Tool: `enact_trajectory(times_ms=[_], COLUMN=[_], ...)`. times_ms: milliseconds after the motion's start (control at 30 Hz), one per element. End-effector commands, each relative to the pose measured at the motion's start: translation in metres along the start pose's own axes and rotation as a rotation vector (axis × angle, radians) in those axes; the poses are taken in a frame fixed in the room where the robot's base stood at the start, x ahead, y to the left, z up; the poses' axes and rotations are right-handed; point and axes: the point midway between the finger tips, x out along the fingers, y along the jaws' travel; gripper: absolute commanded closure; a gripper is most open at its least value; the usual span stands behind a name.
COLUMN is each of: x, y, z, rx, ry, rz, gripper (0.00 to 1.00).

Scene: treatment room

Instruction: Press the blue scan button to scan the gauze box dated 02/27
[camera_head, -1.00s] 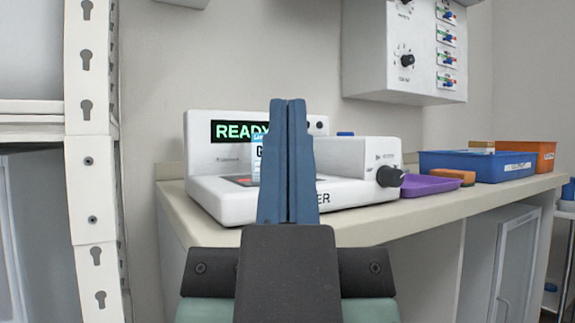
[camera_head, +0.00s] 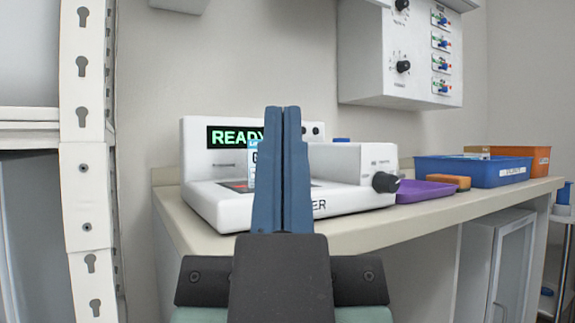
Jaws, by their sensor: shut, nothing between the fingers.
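The white scanner (camera_head: 208,203) stands on the counter, its display (camera_head: 232,137) showing green "READY" text. A gauze box (camera_head: 251,162) with a blue and white label stands on the scanner's bed, mostly hidden behind my gripper; its date cannot be read. The blue button (camera_head: 341,140) shows as a small blue strip on top of the scanner's raised right block. My gripper (camera_head: 283,110) is shut and empty, its blue fingers pointing up and forward in front of the scanner, left of the blue button in the picture.
A black knob (camera_head: 384,182) sticks out at the scanner's right. A purple tray (camera_head: 425,190), an orange-brown block (camera_head: 449,182), a blue bin (camera_head: 475,171) and an orange bin (camera_head: 541,158) stand further right. A wall box (camera_head: 390,75) hangs above. A white shelf post (camera_head: 85,160) stands left.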

Motion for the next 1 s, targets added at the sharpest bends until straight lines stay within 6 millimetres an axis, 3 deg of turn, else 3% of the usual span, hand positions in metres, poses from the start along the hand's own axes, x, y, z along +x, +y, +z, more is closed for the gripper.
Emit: enact_trajectory(times_ms=[167, 600, 733, 1000], x=[0.018, 0.107, 0.116, 0.113], y=[0.000, 0.000, 0.000, 0.000], z=[-0.017, -0.102, -0.110, -0.107], rx=[0.000, 0.000, 0.000, 0.000], ry=[0.000, 0.001, 0.000, 0.000], rz=[0.000, 0.000, 0.000, 0.000], gripper=[1.00, 1.00, 1.00, 1.00])
